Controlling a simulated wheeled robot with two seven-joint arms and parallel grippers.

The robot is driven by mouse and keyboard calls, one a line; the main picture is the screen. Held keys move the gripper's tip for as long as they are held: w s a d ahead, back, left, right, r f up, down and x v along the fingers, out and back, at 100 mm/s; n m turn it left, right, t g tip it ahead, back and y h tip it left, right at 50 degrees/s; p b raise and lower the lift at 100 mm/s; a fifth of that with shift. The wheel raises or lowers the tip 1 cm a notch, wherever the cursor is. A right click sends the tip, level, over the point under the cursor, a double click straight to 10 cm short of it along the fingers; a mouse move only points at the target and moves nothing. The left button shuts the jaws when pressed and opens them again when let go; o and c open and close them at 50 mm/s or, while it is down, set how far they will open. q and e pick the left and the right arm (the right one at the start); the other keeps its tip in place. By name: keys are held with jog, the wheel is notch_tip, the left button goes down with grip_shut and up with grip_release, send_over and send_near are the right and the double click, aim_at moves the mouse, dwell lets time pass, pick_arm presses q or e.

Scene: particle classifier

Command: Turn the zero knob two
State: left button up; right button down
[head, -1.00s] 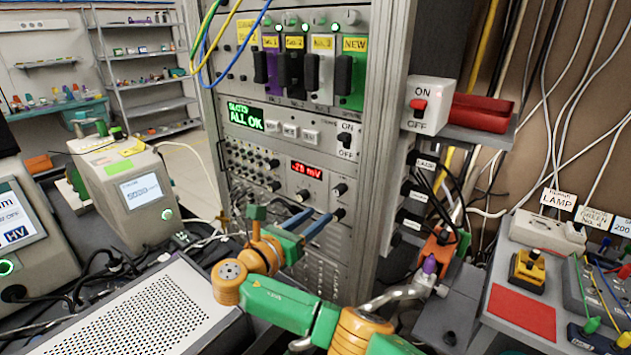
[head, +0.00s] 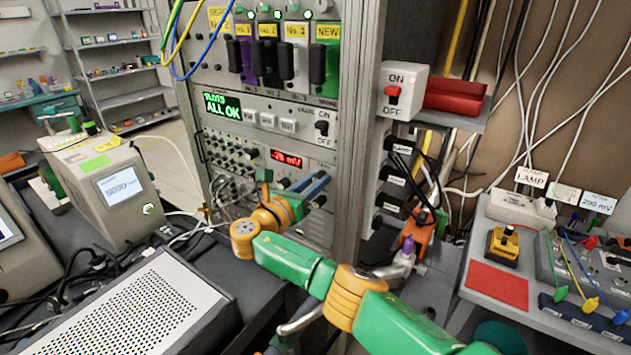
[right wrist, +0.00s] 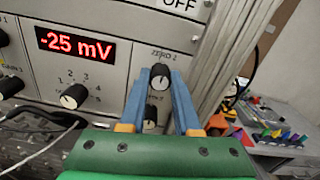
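The rack panel with the red mV display (head: 286,157) faces me. In the right wrist view the display (right wrist: 75,45) reads -25 mV. A black knob (right wrist: 160,78) sits beneath a small label reading ZERO, with a digit too small to be sure of. A second black knob (right wrist: 150,117) lies below it, partly between the fingers. My right gripper (right wrist: 160,72) is open, its blue fingers on either side of the upper knob; contact cannot be told. In the head view the right gripper (head: 318,178) reaches the panel and hides part of it. My left gripper is not in view.
A numbered selector knob (right wrist: 74,96) is left of the fingers. The rack's metal upright (head: 355,130) stands close on the right. Cables hang at the panel's left. A perforated grey box (head: 140,310) is at front left. A lamp switch table (head: 510,290) is at right.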

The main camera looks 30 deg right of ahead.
jog(key=shift+m, duration=0.3)
jog(key=m, duration=0.3)
jog(key=shift+m+b, duration=0.35)
jog(key=shift+m, duration=0.05)
jog(key=m+b, duration=1)
jog(key=m, duration=0.5)
jog(key=shift+w+f, duration=0.1)
jog(key=shift+m, duration=0.3)
jog(key=c, duration=0.9)
grip_release()
jog(key=shift+a, duration=0.1)
